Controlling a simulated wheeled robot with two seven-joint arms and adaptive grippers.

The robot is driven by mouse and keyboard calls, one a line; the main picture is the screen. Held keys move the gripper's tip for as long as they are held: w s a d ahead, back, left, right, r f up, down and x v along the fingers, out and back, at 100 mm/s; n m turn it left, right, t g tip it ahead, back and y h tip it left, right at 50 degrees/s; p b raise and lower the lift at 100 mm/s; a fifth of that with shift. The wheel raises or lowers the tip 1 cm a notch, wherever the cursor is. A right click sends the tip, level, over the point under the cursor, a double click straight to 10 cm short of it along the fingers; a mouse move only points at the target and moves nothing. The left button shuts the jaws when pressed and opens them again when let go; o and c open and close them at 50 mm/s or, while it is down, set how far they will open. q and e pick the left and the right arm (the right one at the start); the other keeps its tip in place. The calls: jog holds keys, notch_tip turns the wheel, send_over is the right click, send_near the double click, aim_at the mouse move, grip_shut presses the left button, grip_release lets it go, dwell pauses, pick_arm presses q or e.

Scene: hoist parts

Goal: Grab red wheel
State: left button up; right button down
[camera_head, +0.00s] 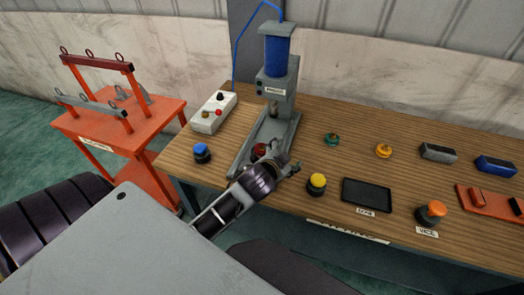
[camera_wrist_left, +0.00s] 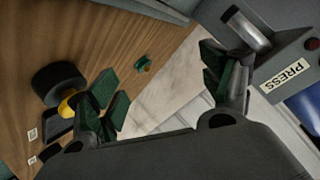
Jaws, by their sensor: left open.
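A dark red wheel (camera_head: 259,150) sits at the base of the press (camera_head: 277,90), partly hidden behind my left wrist in the head view. My left gripper (camera_head: 291,167) is just to the right of it and in front of the press base; its fingers look small and dark there. In the left wrist view the left gripper (camera_wrist_left: 168,90) has its two green-padded fingers wide apart, with nothing between them. I cannot make out the red wheel in the wrist view. My right gripper does not show.
A yellow knob (camera_head: 317,181) and a black tray (camera_head: 367,195) lie close to the right. A blue knob (camera_head: 202,152) and button box (camera_head: 214,112) stand left. Green (camera_head: 332,139) and orange (camera_head: 383,150) pieces lie behind. An orange stand (camera_head: 120,130) is beside the table.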

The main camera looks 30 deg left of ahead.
pick_arm(q)
jog(key=w+d+r+m+t+h, duration=0.4)
jog(key=d+r+m, duration=0.15)
jog(key=r, duration=0.35)
jog(key=w+d+r+m+t+h, duration=0.35)
jog(key=r+m, duration=0.25)
jog(key=r, duration=0.3)
jog(key=s+d+r+m+g+h, duration=0.1)
jog(key=s+d+m+g+h, duration=0.2)
jog(key=d+m+g+h, duration=0.55)
jog(key=s+d+r+m+g+h, duration=0.15)
jog(key=d+m+g+h, duration=0.25)
jog(key=m, duration=0.9)
jog(key=a+f+m+g+y, duration=0.6)
jog(key=a+f+m+y, duration=0.25)
jog(key=f, duration=0.45)
jog(key=w+a+g+y, duration=0.1)
jog(key=a+y, duration=0.9)
jog(key=a, duration=1.4)
jog(key=shift+w+a+g, duration=0.3)
jog(key=shift+a, duration=0.05)
